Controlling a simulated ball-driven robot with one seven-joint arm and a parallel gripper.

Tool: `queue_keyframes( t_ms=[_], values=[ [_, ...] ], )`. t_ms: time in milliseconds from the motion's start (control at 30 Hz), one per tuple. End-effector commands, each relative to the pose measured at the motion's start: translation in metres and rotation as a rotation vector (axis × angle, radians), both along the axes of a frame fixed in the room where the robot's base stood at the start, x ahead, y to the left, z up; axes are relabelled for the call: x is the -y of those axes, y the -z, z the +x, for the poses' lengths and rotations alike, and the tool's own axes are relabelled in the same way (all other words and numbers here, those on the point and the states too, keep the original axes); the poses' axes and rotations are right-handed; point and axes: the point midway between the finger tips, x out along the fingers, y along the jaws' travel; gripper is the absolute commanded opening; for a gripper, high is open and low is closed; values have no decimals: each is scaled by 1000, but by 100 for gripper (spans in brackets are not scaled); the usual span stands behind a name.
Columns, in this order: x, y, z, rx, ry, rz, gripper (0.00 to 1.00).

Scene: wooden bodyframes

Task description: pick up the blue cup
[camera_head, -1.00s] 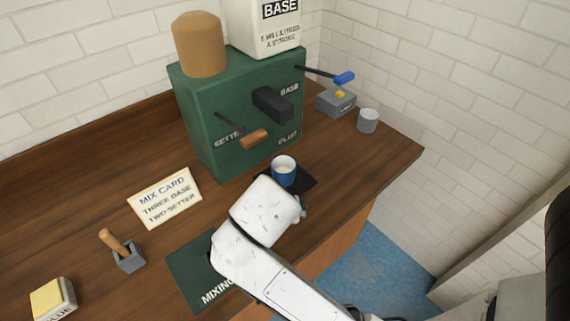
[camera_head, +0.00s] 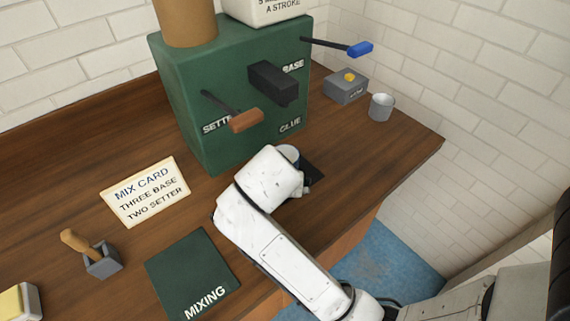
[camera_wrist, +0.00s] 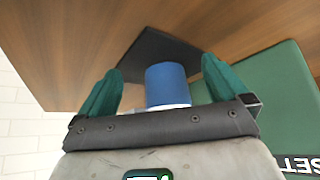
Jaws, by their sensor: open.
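The blue cup (camera_wrist: 167,85) stands on a dark square pad (camera_wrist: 158,46) in the wrist view, between the two green fingers of my gripper (camera_wrist: 158,92). The fingers are apart, with a gap on each side of the cup, wider on the left. In the head view only part of the cup's pale rim (camera_head: 289,152) shows, in front of the green dispenser. My white wrist hides most of the cup and the gripper there.
The green dispenser (camera_head: 185,115) stands just behind the cup, with brown-handled and blue-handled levers sticking out. A grey cup (camera_head: 381,107) and a grey box (camera_head: 346,86) stand to the right. A mix card (camera_head: 145,192), a green mixing mat (camera_head: 193,273) and a tool holder (camera_head: 102,261) lie left.

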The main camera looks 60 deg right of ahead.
Motion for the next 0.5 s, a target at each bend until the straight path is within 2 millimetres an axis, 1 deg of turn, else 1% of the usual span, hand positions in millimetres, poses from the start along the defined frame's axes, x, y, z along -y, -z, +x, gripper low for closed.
queue_keyframes(
  t_ms=[33, 133, 233, 367, 467, 500],
  values=[
    [8, -2, 5, 1, 4, 1, 100],
    [22, -1, 12, 1, 3, 0, 100],
    [30, -1, 17, -1, 1, 0, 100],
    [36, 0, 20, 0, 0, 1, 100],
    [44, -1, 25, 0, 2, 1, 100],
    [50, -2, 27, 0, 2, 0, 100]
  ],
)
